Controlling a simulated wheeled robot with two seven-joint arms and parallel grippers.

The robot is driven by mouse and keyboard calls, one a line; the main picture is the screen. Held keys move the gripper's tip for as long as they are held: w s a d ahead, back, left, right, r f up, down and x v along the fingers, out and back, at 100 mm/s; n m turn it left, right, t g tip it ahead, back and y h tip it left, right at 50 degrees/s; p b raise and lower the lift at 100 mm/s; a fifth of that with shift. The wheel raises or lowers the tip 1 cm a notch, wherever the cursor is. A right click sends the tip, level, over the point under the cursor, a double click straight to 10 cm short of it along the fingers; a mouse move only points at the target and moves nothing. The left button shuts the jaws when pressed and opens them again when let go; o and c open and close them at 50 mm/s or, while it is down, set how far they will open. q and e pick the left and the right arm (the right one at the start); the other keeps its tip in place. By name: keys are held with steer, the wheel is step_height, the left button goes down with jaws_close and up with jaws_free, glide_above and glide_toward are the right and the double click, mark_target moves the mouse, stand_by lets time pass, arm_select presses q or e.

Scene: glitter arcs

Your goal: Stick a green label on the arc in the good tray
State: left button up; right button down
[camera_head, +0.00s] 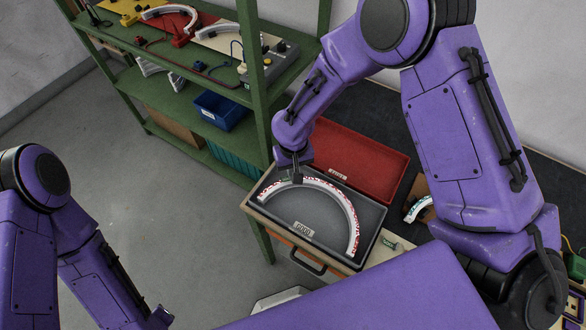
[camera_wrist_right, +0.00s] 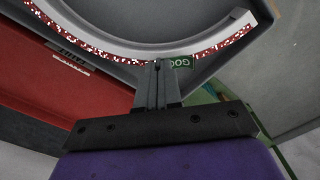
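A grey tray (camera_head: 258,212) with a plate reading GOOD holds a white arc (camera_head: 345,205) with a red-speckled side. The arc (camera_wrist_right: 120,52) spans the top of the right wrist view. A small green label (camera_wrist_right: 181,62) with partly visible letters is at the arc's speckled side, right beside my right fingertips. I cannot tell whether it is fixed to the arc. My right gripper (camera_head: 293,178) points down at the arc's upper left end; its fingers (camera_wrist_right: 158,68) are close together. My left gripper (camera_head: 160,316) is low at the left, its fingers unclear.
A red tray (camera_head: 372,150) stands behind the grey tray. Another arc piece (camera_head: 418,208) lies to the right, and a small green item (camera_head: 389,243) lies near the grey tray's right corner. A green shelf (camera_head: 258,90) with arcs and a blue bin (camera_head: 220,110) stands at left.

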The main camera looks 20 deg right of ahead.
steer(key=shift+s+f, duration=0.1)
steer(key=shift+f, duration=0.3)
stand_by(0.4)
steer(key=c, duration=1.2)
jaws_free()
steer(key=shift+c, duration=0.2)
steer(key=shift+r+p, duration=0.15)
steer(key=shift+p, duration=0.15)
step_height(320, 180, up, 5)
steer(key=p, duration=0.5)
steer(key=shift+r, duration=0.85)
